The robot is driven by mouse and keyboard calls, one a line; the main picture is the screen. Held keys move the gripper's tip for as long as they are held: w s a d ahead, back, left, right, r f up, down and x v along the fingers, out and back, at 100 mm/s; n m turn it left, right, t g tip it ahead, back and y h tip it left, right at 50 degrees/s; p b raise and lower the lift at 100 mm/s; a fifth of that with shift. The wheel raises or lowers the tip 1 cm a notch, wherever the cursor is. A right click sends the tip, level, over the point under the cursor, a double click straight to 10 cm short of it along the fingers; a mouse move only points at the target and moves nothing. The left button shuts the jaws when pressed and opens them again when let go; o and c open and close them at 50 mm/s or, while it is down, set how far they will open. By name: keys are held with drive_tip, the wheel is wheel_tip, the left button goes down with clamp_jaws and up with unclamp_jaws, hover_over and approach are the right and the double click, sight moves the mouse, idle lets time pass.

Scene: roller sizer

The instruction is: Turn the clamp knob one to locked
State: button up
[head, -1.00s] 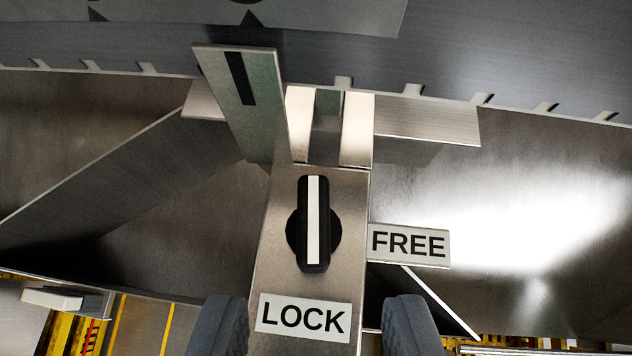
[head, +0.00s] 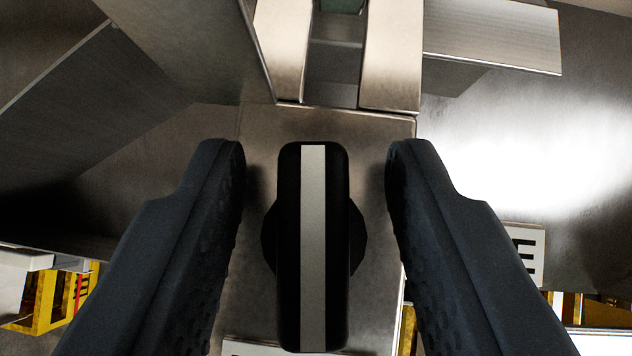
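The clamp knob (head: 338,250) is black with a pale stripe along its bar. It sits on a metal bracket plate (head: 375,135), its bar pointing up and down in the picture. My gripper (head: 316,165) is open, one dark ribbed finger on each side of the knob. A gap shows between each finger and the bar, so neither seems to touch it. The LOCK label (head: 245,349) is mostly cut off at the bottom edge. The FREE label (head: 530,250) is mostly hidden behind the right finger.
Metal uprights (head: 390,55) rise just above the knob, with a slanted plate (head: 195,40) on the left and a flat bar (head: 490,35) on the right. Yellow parts (head: 45,295) show low on the left.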

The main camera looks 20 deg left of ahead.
clamp_jaws()
drive_tip(key=shift+r+m+p, duration=0.1)
drive_tip(key=shift+m+p, duration=0.2)
drive_tip(key=shift+p, duration=0.25)
drive_tip(key=shift+r+m+h+p, duration=0.1)
drive_tip(key=shift+m+h+p, duration=0.2)
drive_tip(key=shift+h+p, duration=0.2)
drive_tip(key=shift+f, duration=0.2)
unclamp_jaws()
drive_tip(key=p+v, duration=0.3)
drive_tip(key=v, duration=1)
drive_tip(key=shift+s+r, duration=0.15)
drive_tip(key=shift+s, duration=0.25)
